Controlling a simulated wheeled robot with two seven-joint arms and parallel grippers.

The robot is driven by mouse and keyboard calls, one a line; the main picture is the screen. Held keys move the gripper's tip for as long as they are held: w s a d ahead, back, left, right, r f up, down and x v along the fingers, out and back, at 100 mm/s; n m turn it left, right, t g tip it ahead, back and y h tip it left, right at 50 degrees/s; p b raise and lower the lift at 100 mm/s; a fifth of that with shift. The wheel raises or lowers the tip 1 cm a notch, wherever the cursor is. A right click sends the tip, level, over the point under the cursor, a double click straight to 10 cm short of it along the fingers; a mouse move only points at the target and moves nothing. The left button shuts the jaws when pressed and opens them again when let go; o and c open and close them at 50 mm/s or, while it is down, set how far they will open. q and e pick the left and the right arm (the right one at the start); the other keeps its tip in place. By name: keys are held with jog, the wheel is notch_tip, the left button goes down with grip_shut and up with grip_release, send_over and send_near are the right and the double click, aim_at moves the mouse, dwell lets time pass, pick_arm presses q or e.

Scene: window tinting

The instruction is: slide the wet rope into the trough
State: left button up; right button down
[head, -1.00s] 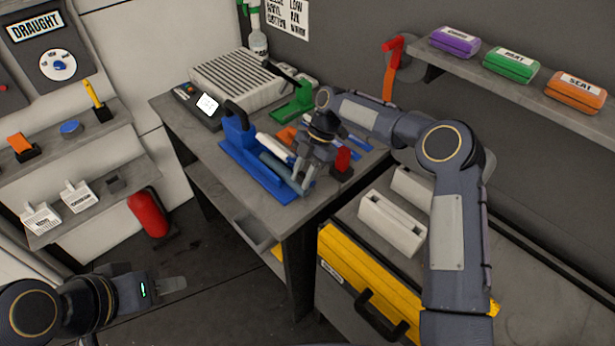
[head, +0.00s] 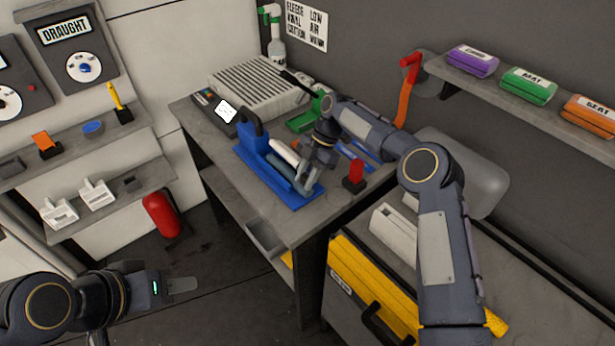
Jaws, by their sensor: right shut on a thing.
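A grey-blue roll (head: 284,174), which looks like the wet rope, lies lengthwise along the long blue holder (head: 250,172) on the workbench. The holder has a raised block and dark handle at its far end, and looks like the trough. My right gripper (head: 308,187) points down and is shut on the roll's near end, above the holder's right side. I cannot tell whether the roll touches the holder's floor. A white roll (head: 284,151) lies just behind it, partly hidden by my wrist. My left gripper (head: 181,285) is far from the bench at lower left; its jaw gap is not clear.
A red block on a dark base (head: 354,174) stands right of my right gripper. A ribbed grey box (head: 262,86) and green tool (head: 303,121) are at the back. A yellow case (head: 372,285) is at the lower right. The bench's front left is clear.

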jog(key=c, duration=1.1)
grip_release()
jog(key=shift+o, duration=0.2)
jog(key=shift+r, duration=0.1)
jog(key=v, duration=0.7)
jog(key=shift+w+r+b, duration=0.15)
jog(key=shift+r+b, duration=0.1)
jog(key=shift+b, duration=0.2)
jog(key=shift+d, duration=0.1)
